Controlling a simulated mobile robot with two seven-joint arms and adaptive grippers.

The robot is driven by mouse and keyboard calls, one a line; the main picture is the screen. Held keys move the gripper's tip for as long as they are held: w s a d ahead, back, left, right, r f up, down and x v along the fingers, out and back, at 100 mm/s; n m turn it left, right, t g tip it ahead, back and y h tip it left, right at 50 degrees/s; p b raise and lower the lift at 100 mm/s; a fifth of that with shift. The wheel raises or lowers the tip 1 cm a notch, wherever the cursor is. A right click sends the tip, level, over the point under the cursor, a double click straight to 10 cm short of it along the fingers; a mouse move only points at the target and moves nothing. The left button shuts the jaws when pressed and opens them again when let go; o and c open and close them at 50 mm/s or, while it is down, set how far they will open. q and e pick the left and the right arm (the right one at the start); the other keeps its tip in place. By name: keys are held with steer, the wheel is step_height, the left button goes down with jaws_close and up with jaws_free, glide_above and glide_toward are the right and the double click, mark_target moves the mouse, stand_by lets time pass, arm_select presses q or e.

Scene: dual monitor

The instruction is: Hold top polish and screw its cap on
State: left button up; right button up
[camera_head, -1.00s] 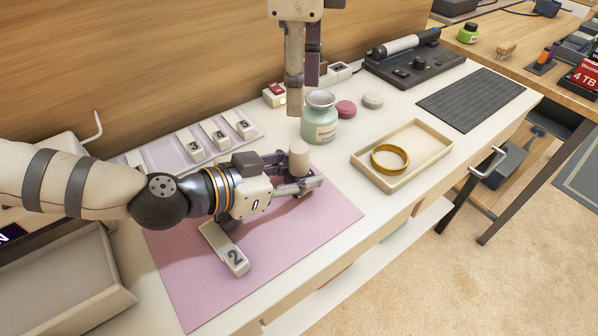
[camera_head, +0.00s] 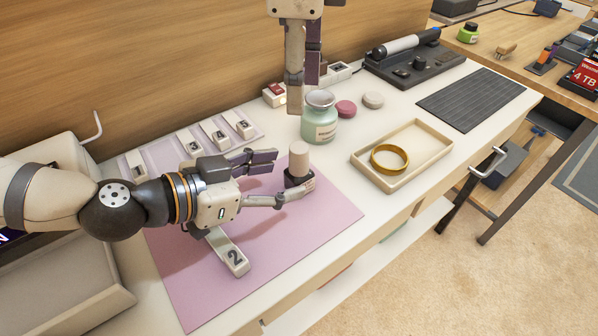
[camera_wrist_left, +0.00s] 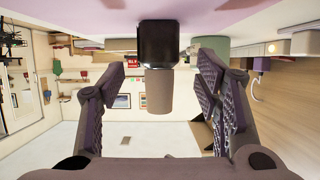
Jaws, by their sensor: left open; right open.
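The polish is a small dark bottle (camera_head: 297,180) standing upright on the pink mat, with a tall beige cap (camera_head: 299,156) on top. How tightly the cap is seated cannot be told. My left gripper (camera_head: 288,176) is open, with its fingers pointing right toward the bottle. In the left wrist view the bottle (camera_wrist_left: 158,45) and cap (camera_wrist_left: 158,92) appear upside down between the spread fingers, with gaps at both sides. My right gripper (camera_head: 303,97) is open and empty, pointing down behind the green jar.
A pale green jar (camera_head: 319,125) stands behind the bottle. A beige tray (camera_head: 436,168) with a gold ring (camera_head: 389,157) is to the right. A block marked 2 (camera_head: 234,261) lies on the pink mat (camera_head: 290,245). The mat's front right is clear.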

arm_select(q)
steer(key=v, duration=0.7)
steer(key=shift+s, duration=0.1)
